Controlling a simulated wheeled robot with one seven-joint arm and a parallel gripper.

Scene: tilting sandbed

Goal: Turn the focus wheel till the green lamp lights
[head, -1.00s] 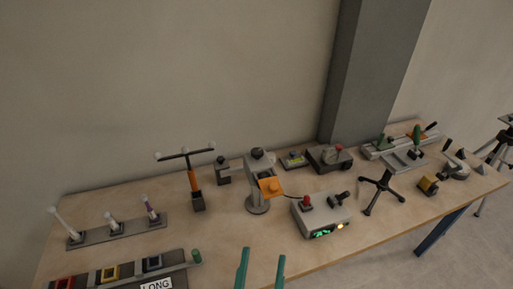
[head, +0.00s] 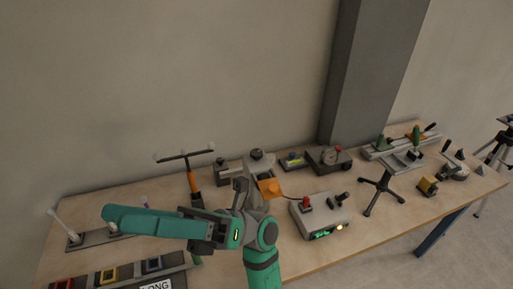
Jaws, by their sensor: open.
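A grey stand instrument with a dark top knob (head: 257,154) and an orange block (head: 269,188) stands mid-table. My arm hides its lower part. I cannot tell which part is the focus wheel. A dark box with a pale round dial (head: 329,154) stands behind it to the right. A pale control box (head: 325,212) has a green display (head: 322,234) and a small lit yellowish lamp (head: 339,227) on its front; no separate green lamp is clear. My gripper (head: 111,236) points left across the front left of the table, open, away from the instrument; its fingers largely overlap.
A T-topped stand (head: 187,156) stands just behind my gripper. A strip with white pegs (head: 74,239) is at the left, partly covered. A grey pillar (head: 365,75) rises behind the table.

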